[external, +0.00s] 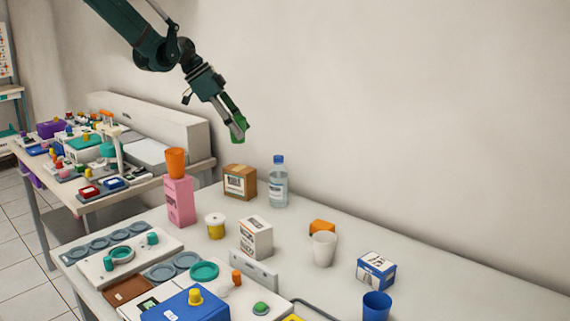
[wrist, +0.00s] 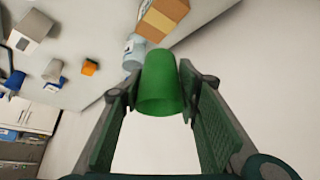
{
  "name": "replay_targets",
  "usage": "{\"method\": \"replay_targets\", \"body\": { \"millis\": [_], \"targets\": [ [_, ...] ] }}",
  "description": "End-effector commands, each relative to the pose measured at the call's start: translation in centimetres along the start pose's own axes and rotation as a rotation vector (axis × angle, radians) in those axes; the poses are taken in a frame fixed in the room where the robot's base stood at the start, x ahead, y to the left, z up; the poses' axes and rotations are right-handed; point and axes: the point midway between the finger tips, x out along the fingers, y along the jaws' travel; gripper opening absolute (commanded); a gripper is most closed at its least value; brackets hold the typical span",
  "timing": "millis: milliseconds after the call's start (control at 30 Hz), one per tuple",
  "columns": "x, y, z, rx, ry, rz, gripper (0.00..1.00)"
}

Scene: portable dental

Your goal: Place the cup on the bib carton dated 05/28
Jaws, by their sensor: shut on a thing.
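My gripper (external: 236,128) is high above the back of the table and shut on a green cup (external: 241,124). The cup also shows between the fingers in the wrist view (wrist: 160,85). Several cartons stand on the table: a pink one (external: 180,203) with an orange cup (external: 175,162) on top, a brown one (external: 240,182), a white one (external: 256,238) and a blue-and-white one (external: 376,270). Their printed dates are too small to read, so I cannot tell which is dated 05/28. The cup is apart from all of them.
A water bottle (external: 278,183) stands beside the brown carton. A white cup (external: 323,249), an orange block (external: 322,227), a blue cup (external: 376,306) and a yellow-and-white tub (external: 215,226) stand around the table. Trays and a blue box (external: 186,304) fill the front left. The back right is clear.

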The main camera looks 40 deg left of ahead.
Motion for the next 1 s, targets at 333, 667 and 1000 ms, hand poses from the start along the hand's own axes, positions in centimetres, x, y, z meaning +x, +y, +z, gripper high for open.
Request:
{"method": "replay_targets", "body": {
  "millis": [333, 667, 1000],
  "targets": [
    [3.7, 0.0, 2.4, 0.000, 0.000, 0.000, 0.27],
    [4.3, 0.0, 2.8, 0.000, 0.000, 0.000, 0.27],
    [5.6, 0.0, 3.6, 0.000, 0.000, 0.000, 0.27]
  ]
}}
